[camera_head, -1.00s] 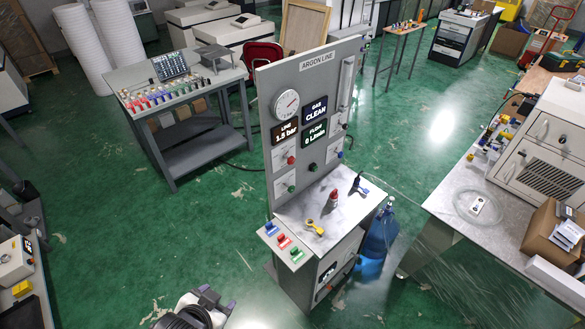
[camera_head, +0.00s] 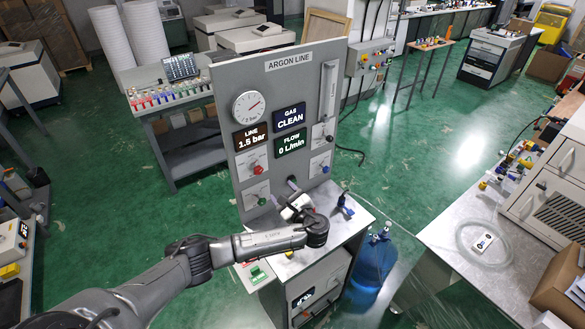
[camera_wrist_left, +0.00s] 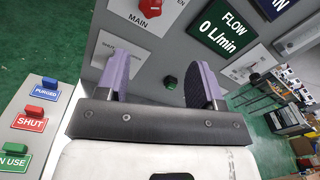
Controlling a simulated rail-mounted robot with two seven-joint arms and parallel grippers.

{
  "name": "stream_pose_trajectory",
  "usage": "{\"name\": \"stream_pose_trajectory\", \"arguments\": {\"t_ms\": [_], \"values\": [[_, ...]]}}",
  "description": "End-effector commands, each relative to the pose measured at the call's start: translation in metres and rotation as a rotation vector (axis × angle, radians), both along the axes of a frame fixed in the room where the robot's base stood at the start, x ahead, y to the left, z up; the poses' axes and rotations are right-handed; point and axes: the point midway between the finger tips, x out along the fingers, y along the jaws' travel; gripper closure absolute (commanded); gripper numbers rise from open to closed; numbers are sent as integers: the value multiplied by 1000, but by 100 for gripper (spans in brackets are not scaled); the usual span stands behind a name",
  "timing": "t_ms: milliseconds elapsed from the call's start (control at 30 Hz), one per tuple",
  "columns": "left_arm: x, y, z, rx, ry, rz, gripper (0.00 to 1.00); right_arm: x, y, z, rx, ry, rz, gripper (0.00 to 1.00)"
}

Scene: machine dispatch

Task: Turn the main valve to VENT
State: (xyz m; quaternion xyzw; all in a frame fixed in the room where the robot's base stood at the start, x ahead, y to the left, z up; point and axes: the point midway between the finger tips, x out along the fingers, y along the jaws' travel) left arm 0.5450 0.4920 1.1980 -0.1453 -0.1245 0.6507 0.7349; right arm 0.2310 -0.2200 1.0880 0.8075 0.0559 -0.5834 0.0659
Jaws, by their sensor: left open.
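The main valve is a red knob (camera_head: 257,169) on the upright grey panel, at its lower left. In the left wrist view the red knob (camera_wrist_left: 150,14) sits at the top edge, partly cut off, above the word MAIN. Its pointer position is too small to read. My left gripper (camera_head: 284,191) is in front of the panel, lower and to the right of the red knob. In the wrist view its two purple fingers (camera_wrist_left: 158,80) are wide apart and empty. My right gripper is not in view.
The panel carries a gauge (camera_head: 248,107) and lit displays reading 1.5 bar, CLEAN and 0 L/min. Blue PURGED (camera_wrist_left: 45,90), red SHUT (camera_wrist_left: 31,120) and green IN USE tags lie on the ledge. A blue-handled tool (camera_head: 345,205) stands on the shelf. A blue water bottle (camera_head: 373,262) stands beside the cabinet.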

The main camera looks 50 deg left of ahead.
Motion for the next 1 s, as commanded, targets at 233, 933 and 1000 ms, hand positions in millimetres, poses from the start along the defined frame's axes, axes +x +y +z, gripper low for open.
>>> {"name": "stream_pose_trajectory", "arguments": {"t_ms": [233,933,1000], "values": [[-5,0,2,38,272,26,39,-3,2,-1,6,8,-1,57],[5,95,3,45,329,25,39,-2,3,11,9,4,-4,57],[6,105,2,43,330,26,39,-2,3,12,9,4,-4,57]]}}
